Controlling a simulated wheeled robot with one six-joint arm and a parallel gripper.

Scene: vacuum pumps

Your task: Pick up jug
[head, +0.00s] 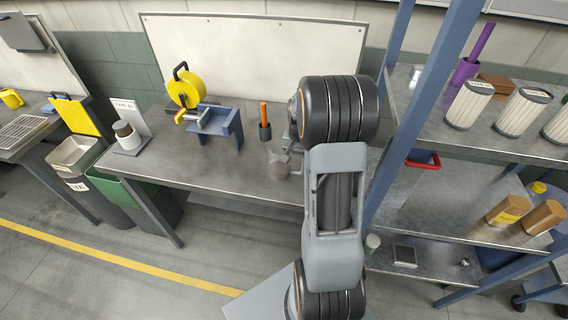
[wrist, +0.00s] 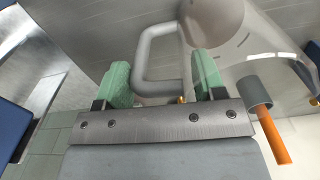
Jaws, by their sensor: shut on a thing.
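The jug (head: 280,168) is a clear vessel at the front of the workbench, left of my arm in the head view. In the wrist view the clear jug (wrist: 238,42) fills the upper right, and its grey loop handle (wrist: 143,60) lies between my green finger pads. My gripper (wrist: 164,75) is shut on the jug at the handle. My arm hides most of the gripper in the head view. I cannot tell whether the jug's base touches the bench.
A dark cup with an orange-handled tool (head: 264,124) stands close behind the jug on the workbench (head: 215,170). A blue stand (head: 217,124) and yellow reel (head: 187,90) are farther left. A blue-framed shelf rack (head: 378,178) stands close on the right.

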